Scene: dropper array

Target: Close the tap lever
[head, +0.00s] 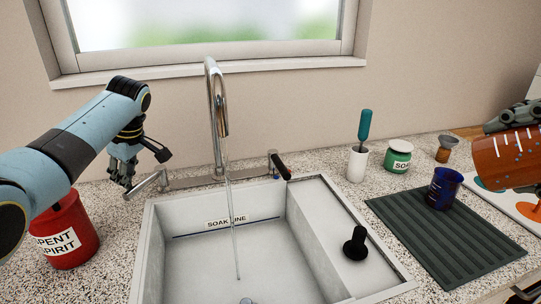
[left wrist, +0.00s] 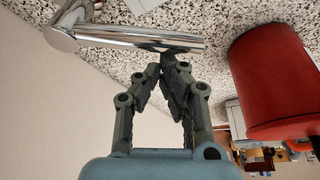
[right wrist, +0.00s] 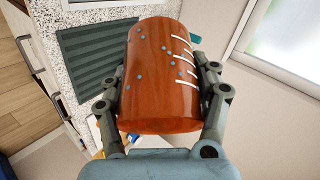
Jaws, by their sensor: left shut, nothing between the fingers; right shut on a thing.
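The chrome tap (head: 214,110) stands behind the sink, and a thin stream of water runs from its spout into the basin. Its chrome lever (head: 147,184) sticks out low at the left, towards my left gripper (head: 124,172). In the left wrist view the lever (left wrist: 135,38) lies across, just beyond the closed fingertips of my left gripper (left wrist: 168,62). I cannot tell whether they touch. My left gripper is shut and empty. My right gripper (right wrist: 160,80) is shut around an orange-brown beaker (head: 503,160) with white marks, held at the far right.
A red spirit container (head: 66,232) stands close below my left arm. The sink (head: 215,270) fills the middle. A black-handled fitting (head: 279,165) is right of the tap. A blue beaker (head: 443,188) stands on the dark ribbed mat (head: 440,240); a green-labelled jar (head: 398,155) is behind.

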